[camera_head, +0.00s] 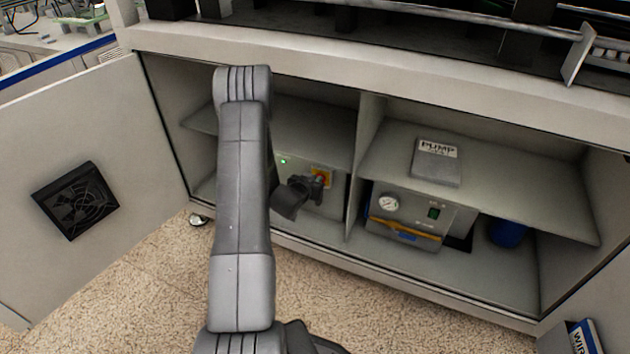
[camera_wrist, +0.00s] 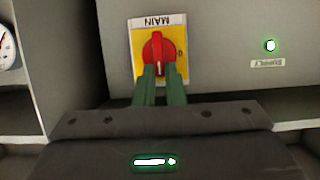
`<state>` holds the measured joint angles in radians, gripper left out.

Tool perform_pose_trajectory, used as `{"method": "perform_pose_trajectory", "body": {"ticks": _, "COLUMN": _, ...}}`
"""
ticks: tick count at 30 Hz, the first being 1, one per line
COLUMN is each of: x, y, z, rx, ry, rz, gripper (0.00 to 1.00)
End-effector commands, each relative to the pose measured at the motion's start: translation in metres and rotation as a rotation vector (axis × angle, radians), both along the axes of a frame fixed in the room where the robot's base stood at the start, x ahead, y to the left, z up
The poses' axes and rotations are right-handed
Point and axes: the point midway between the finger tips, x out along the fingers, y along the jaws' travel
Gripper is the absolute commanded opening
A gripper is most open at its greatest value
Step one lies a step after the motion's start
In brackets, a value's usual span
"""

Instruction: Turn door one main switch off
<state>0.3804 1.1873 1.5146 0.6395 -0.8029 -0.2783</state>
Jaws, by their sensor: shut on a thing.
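The main switch is a red rotary knob (camera_wrist: 158,50) on a yellow plate (camera_wrist: 177,68) under a "MAIN" label (camera_wrist: 155,21); in the wrist view the picture is upside down. My gripper (camera_wrist: 159,70) has its two green fingers shut on the knob, one at each side of it. In the head view the yellow plate (camera_head: 322,175) shows on a grey panel in the left cabinet bay, and my gripper (camera_head: 312,185) is against it, covering most of the knob. A green lamp (camera_wrist: 270,45) is lit beside the switch, above a small "SUPPLY" label.
The open cabinet door (camera_head: 80,190) with a black fan grille stands at left. Shelves (camera_head: 480,185) run across both bays. The right bay holds a pump unit (camera_head: 415,218) with a gauge, a "PUMP" box (camera_head: 436,160) and a blue container (camera_head: 507,232). A divider (camera_head: 360,170) separates the bays.

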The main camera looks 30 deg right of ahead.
Motion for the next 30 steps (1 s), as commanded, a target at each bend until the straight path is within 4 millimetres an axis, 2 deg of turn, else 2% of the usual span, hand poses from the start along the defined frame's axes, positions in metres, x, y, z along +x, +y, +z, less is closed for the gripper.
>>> {"method": "perform_pose_trajectory", "body": {"ticks": 13, "x": 0.004, "y": 0.003, "z": 0.003, "rx": -0.086, "ry": 0.1, "rz": 0.001, "gripper": 0.0}}
{"method": "perform_pose_trajectory", "body": {"ticks": 30, "x": 0.014, "y": 0.011, "z": -0.005, "rx": -0.424, "ry": 0.493, "rz": 0.0, "gripper": 0.0}}
